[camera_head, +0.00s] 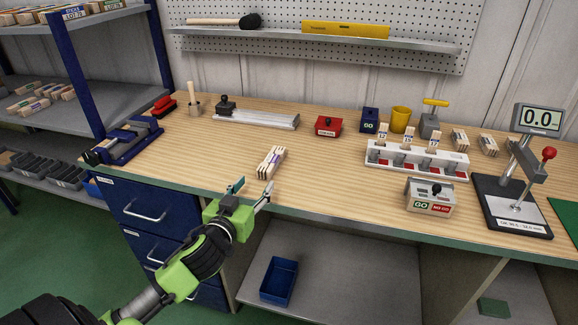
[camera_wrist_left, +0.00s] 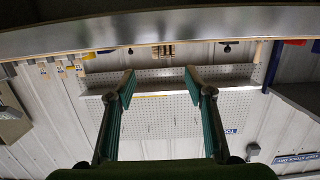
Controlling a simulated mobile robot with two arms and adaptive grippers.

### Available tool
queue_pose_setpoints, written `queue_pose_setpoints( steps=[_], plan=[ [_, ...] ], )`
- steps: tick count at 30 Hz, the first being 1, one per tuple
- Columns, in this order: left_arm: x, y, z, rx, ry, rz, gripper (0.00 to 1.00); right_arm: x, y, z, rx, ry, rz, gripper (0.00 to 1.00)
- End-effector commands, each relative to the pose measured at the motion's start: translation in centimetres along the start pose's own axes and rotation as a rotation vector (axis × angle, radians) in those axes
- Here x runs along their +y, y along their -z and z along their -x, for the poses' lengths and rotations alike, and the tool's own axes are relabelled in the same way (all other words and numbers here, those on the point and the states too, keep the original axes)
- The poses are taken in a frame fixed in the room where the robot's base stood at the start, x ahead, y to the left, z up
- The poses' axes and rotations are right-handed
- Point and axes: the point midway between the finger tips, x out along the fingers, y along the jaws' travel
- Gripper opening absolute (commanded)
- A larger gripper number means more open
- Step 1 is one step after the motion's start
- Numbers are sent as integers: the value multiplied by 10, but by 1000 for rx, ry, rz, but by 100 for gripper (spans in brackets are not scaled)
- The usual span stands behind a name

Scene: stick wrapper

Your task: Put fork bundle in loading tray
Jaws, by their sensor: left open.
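A small bundle of pale wooden forks (camera_head: 271,162) with a purple band lies on the wooden bench top, near the front edge. It also shows in the left wrist view (camera_wrist_left: 163,50), small and beyond the fingers. My left gripper (camera_head: 253,186) is open and empty at the bench's front edge, just in front of the bundle and apart from it. Its two spread fingers show in the left wrist view (camera_wrist_left: 159,78). My right gripper is out of view.
A red box (camera_head: 328,126), a metal channel (camera_head: 256,118) and a blue clamp-like fixture (camera_head: 129,140) stand on the bench. A blue bin (camera_head: 279,282) sits on the lower shelf. Bench around the bundle is clear.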

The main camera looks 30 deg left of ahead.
Motion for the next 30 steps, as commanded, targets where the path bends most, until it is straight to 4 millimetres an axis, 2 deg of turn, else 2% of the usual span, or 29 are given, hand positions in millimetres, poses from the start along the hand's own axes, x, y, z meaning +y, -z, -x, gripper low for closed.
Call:
queue_pose_setpoints(
  steps=[9, 13, 19, 27, 30],
  plan=[
    [0, 2, -59, 2, 1, -2, 48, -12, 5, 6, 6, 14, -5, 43],
    [0, 1, -74, 1, 1, -3, 48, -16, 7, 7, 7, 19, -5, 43],
    [0, 3, -85, 2, -1, -3, 48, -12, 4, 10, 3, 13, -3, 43],
    [-2, 4, -120, 1, 1, -2, 48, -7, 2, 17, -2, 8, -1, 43],
    [-2, 4, -128, 1, -1, -2, 48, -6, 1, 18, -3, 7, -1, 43]
  ],
)
